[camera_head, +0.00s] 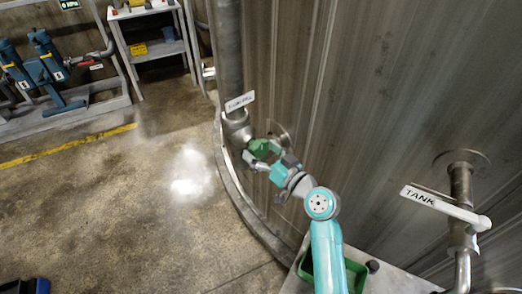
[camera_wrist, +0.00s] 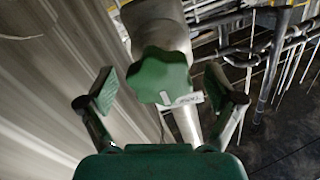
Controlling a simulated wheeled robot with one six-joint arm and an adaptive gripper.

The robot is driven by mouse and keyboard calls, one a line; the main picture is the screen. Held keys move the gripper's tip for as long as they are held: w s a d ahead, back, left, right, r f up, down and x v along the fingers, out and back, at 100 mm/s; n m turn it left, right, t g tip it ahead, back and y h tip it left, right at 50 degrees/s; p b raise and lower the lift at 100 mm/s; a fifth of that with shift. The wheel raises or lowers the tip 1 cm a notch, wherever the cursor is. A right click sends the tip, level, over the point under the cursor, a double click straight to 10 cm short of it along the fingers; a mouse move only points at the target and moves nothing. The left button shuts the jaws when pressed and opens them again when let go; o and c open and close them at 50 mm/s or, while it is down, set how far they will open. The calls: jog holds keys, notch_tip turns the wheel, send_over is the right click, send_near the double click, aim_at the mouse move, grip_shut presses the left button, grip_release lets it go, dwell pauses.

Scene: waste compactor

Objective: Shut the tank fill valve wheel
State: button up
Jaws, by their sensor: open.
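The green lobed valve wheel (camera_wrist: 160,75) sits on a thick grey pipe fitting (camera_wrist: 155,22) in the wrist view. It lies between the two spread fingers of my gripper (camera_wrist: 162,92), with a gap on each side. A white mark shows on the wheel's near edge. In the head view the wheel (camera_head: 260,147) is small, beside the pipe by the tank wall, under a white label (camera_head: 240,101) too small to read surely. My gripper (camera_head: 265,159) is close to it there, open and empty. The exact depth between fingers and wheel is hard to tell.
The grey tank wall (camera_head: 360,75) runs close along the arm's right. A pipe with a "TANK" sign (camera_head: 418,196) stands at right. A green bin (camera_head: 307,268) is below my arm. Blue pumps (camera_head: 48,65) and a shelf (camera_head: 155,50) stand far left; the floor between is clear.

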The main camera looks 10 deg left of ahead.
jog(key=v, duration=1.2)
dwell(0.4)
